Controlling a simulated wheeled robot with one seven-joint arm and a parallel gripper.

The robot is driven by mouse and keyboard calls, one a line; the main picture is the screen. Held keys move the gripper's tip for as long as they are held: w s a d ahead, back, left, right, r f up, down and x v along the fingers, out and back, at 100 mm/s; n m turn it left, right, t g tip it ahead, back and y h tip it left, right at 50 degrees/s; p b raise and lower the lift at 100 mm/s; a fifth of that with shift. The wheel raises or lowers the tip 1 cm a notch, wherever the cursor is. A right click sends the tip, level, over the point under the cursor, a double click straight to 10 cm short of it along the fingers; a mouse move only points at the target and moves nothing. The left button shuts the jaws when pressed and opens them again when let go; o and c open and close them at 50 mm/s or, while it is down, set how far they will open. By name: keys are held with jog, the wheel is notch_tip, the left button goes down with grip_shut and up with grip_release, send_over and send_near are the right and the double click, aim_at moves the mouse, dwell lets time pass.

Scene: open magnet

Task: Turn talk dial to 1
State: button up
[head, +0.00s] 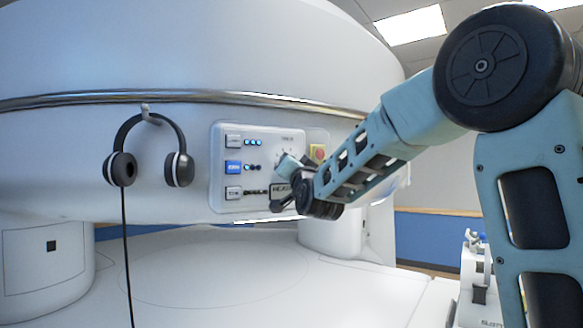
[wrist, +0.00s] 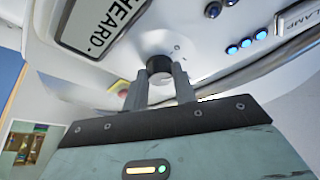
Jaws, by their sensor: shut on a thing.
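The talk dial shows in the wrist view as a short dark round knob (wrist: 159,64) on the white panel. My gripper (wrist: 161,74) has one finger on each side of the knob and is shut on it. In the head view, my gripper (head: 287,166) is at the right part of the control panel (head: 220,170) and covers the dial. A few tick dots show above it, but the pointer and the setting cannot be read. The label plate reading HEARD (head: 281,191) is just below the gripper and partly covered; it also shows in the wrist view (wrist: 98,22).
Lit blue buttons and lamps (head: 233,168) are left of the dial. A red and yellow button (head: 317,152) is close on its right. Black headphones (head: 150,150) hang from a hook further left, their cable running down. The white table (head: 200,275) below is clear.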

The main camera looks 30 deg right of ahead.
jog(key=o, duration=1)
jog(key=b+v, duration=0.3)
jog(key=v, duration=1.4)
jog(key=shift+s+b, duration=0.25)
jog(key=shift+b, duration=0.1)
